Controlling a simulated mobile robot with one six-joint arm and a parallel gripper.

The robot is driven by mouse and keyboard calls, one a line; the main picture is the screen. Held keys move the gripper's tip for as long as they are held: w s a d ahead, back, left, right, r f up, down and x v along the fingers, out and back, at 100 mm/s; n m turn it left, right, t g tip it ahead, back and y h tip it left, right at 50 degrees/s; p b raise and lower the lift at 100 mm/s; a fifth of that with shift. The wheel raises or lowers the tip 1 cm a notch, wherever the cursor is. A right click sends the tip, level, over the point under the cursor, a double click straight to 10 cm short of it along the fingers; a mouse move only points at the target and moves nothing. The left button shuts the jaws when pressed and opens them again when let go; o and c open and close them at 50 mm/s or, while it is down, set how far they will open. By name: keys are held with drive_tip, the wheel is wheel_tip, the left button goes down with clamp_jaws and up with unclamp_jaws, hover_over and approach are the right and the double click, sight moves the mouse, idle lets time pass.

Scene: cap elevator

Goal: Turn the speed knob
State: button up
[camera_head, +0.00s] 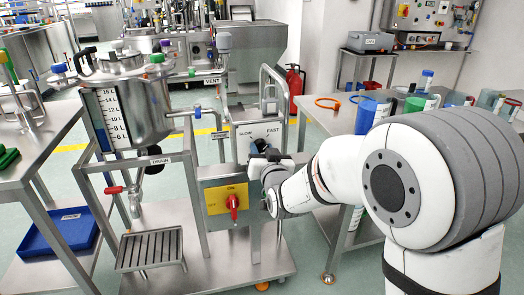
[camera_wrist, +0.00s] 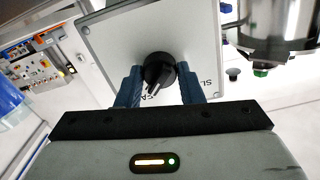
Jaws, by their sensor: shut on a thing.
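The speed knob (camera_wrist: 158,72) is round and black with a raised grip bar, on a light grey panel (camera_wrist: 105,38). My gripper (camera_wrist: 160,86) is shut on the knob, with one dark blue finger on each side of it in the wrist view. In the head view the panel (camera_head: 266,130) carries the words SLOW on the left and FAST on the right. My gripper (camera_head: 262,150) is at the panel's lower part there and largely covers the knob. The letters on the panel in the wrist view are partly hidden by the knob and fingers.
A yellow switch box (camera_head: 214,204) with a red handle sits just below the panel. A steel tank (camera_head: 125,105) with a level scale stands to the left, above a slatted tray (camera_head: 150,248). A table (camera_head: 330,122) with an orange ring and a blue cup (camera_head: 371,114) is at right.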

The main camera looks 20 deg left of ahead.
drive_tip(key=shift+f+n+b, duration=0.1)
drive_tip(key=shift+n+b, duration=0.2)
drive_tip(key=shift+b, duration=0.05)
drive_tip(key=n+b, duration=0.2)
drive_tip(key=shift+f+n, duration=0.1)
drive_tip(key=shift+n, duration=0.2)
drive_tip(key=n+b, duration=0.3)
drive_tip(key=n, duration=0.2)
drive_tip(key=shift+b, duration=0.35)
drive_tip(key=n+b, duration=0.1)
drive_tip(key=n, duration=0.4)
drive_tip(key=shift+b, duration=0.3)
drive_tip(key=n+b, duration=0.1)
drive_tip(key=n, duration=0.3)
drive_tip(key=shift+n, duration=0.3)
drive_tip(key=o, duration=1)
drive_tip(key=shift+r, duration=0.2)
